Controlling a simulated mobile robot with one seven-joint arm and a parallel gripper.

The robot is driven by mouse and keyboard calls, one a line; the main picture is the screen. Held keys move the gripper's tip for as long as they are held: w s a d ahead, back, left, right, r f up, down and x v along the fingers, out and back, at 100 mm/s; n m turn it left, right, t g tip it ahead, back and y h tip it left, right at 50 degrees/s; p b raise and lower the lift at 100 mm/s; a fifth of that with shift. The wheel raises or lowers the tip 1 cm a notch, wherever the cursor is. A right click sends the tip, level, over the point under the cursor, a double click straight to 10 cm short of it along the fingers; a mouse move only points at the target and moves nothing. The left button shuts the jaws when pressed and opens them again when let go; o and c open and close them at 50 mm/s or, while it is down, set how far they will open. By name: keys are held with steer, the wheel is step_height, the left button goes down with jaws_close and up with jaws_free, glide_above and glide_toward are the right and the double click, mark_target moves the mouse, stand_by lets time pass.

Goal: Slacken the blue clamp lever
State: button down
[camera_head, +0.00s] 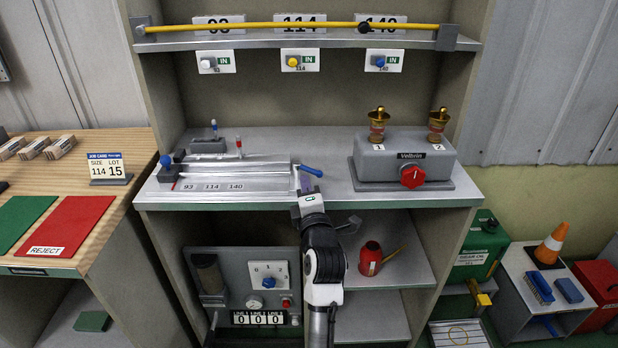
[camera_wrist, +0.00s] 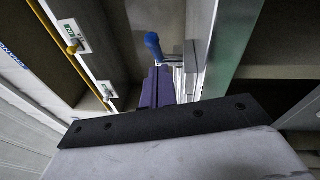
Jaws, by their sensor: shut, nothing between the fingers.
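The blue clamp lever (camera_head: 311,171) sticks out to the right from the right end of the silver slide fixture (camera_head: 240,172) on the bench. In the wrist view its blue handle (camera_wrist: 153,42) stands just beyond the tips of my gripper (camera_wrist: 158,72), on a thin metal arm. My gripper (camera_head: 305,184) comes up from below at the bench's front edge, close under the lever. Its purple fingers are shut with nothing between them. I cannot tell whether the fingertips touch the lever.
A grey valve box (camera_head: 405,163) with a red knob and two brass fittings stands to the right. A yellow rod (camera_head: 290,27) crosses the upper shelf. A red oil can (camera_head: 370,260) sits on the lower shelf.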

steer(key=shift+w+d+r, duration=0.1)
steer(key=shift+w+d, duration=0.25)
steer(key=shift+w, duration=0.1)
steer(key=shift+w+d+f+b, duration=0.1)
steer(key=shift+d+f+b, duration=0.1)
steer(key=shift+b, duration=0.45)
steer(key=b, duration=0.1)
steer(key=d+b, duration=0.1)
steer(key=shift+w+f+b, duration=0.15)
steer(key=shift+w+b, duration=0.1)
steer(key=shift+b, duration=0.1)
steer(key=shift+w+d+b, duration=0.3)
steer(key=shift+d+b, duration=0.05)
steer(key=shift+b, duration=0.6)
steer(key=shift+w+d+r, duration=0.15)
steer(key=shift+d+r, duration=0.05)
steer(key=shift+r, duration=0.1)
steer(key=shift+a, duration=0.1)
